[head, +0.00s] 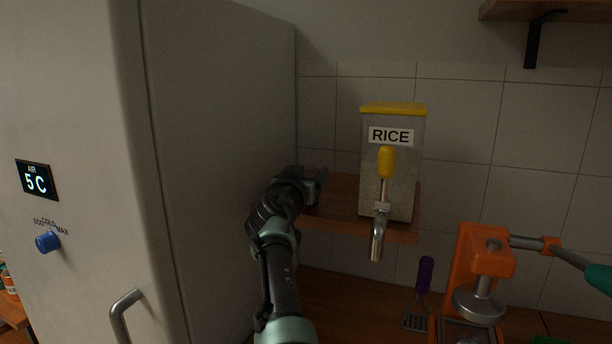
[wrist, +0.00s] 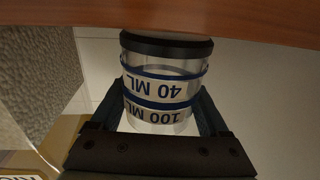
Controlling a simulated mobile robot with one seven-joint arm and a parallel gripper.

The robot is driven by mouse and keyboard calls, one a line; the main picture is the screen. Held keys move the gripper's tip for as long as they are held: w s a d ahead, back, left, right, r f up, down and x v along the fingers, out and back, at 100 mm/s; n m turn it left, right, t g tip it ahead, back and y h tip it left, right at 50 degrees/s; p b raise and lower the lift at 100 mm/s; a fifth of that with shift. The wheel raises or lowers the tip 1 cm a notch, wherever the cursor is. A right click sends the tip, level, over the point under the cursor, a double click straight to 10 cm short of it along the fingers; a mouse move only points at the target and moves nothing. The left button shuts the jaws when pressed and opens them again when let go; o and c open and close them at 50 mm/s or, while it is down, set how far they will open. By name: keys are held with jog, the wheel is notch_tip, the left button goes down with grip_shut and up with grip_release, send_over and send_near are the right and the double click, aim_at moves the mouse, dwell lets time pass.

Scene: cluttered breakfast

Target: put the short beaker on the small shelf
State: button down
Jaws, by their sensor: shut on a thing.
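The short beaker (wrist: 158,88) is clear, with a dark ring at one end, blue bands and the marks 40 ML and 100 ML. It appears upside down in the wrist view. My gripper (wrist: 160,92) is shut on its sides. The beaker's dark-ringed end is at the edge of a brown wooden surface (wrist: 250,22); I cannot tell whether they touch. In the head view, my gripper (head: 318,186) is over the left part of a small wooden shelf (head: 338,206). The beaker cannot be made out there behind my wrist.
A rice dispenser (head: 391,165) with a yellow lid stands on the shelf's right part. A tall grey fridge (head: 225,150) stands close on the left. An orange press (head: 484,258) and a purple-handled utensil (head: 425,276) are lower right. Another shelf (head: 545,10) is high right.

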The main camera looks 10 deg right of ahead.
jog(key=shift+f, duration=0.3)
grip_release()
jog(key=shift+r, duration=0.1)
jog(key=shift+r, duration=0.2)
